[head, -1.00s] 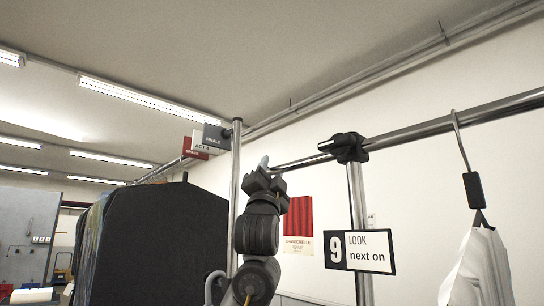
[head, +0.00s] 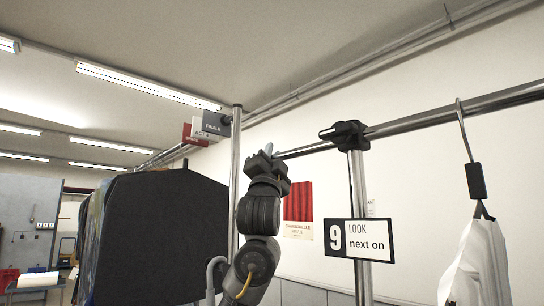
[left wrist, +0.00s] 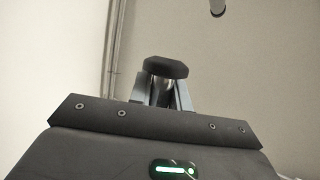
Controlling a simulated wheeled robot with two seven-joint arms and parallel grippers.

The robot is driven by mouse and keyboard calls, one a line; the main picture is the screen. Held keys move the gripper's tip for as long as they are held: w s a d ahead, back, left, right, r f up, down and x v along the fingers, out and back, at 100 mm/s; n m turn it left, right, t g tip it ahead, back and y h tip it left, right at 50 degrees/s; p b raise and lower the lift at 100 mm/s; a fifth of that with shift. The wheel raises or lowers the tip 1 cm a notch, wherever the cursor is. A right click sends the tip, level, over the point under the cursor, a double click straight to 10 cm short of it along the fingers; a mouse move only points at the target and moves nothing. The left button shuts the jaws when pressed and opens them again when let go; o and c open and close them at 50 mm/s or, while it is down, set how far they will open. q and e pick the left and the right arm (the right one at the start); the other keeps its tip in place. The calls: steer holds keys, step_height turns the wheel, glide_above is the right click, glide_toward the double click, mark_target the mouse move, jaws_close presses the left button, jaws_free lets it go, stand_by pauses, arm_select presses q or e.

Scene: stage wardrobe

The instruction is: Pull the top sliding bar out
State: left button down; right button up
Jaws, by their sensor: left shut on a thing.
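The top sliding bar (head: 308,149) is a thin chrome rod. It comes out of the thicker horizontal rail through a black clamp (head: 349,136) and points left and away. My left gripper (head: 267,156) is at its free end. In the left wrist view, the fingers (left wrist: 162,92) are shut on the bar's end, with a dark round cap (left wrist: 165,67) showing just beyond them. The rest of the bar is hidden in that view. My right gripper is not in view.
A chrome upright (head: 236,150) stands just left of my gripper, with a rack holding a black garment cover (head: 155,235) beyond. A "9 LOOK next on" sign (head: 359,240) hangs under the clamp. A white garment (head: 478,262) hangs at right.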

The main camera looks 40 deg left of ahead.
arm_select(q)
steer(key=a+p, duration=0.1)
steer(key=a, duration=0.6)
steer(key=shift+w+a, duration=0.25)
steer(key=shift+a, duration=0.05)
steer(key=c, duration=1.3)
jaws_free()
steer(key=shift+s+a+r, duration=0.1)
steer(key=shift+r, duration=0.05)
steer(key=b+v, duration=0.7)
steer(key=v, duration=0.3)
steer(key=shift+f, duration=0.5)
steer(key=shift+r, duration=0.1)
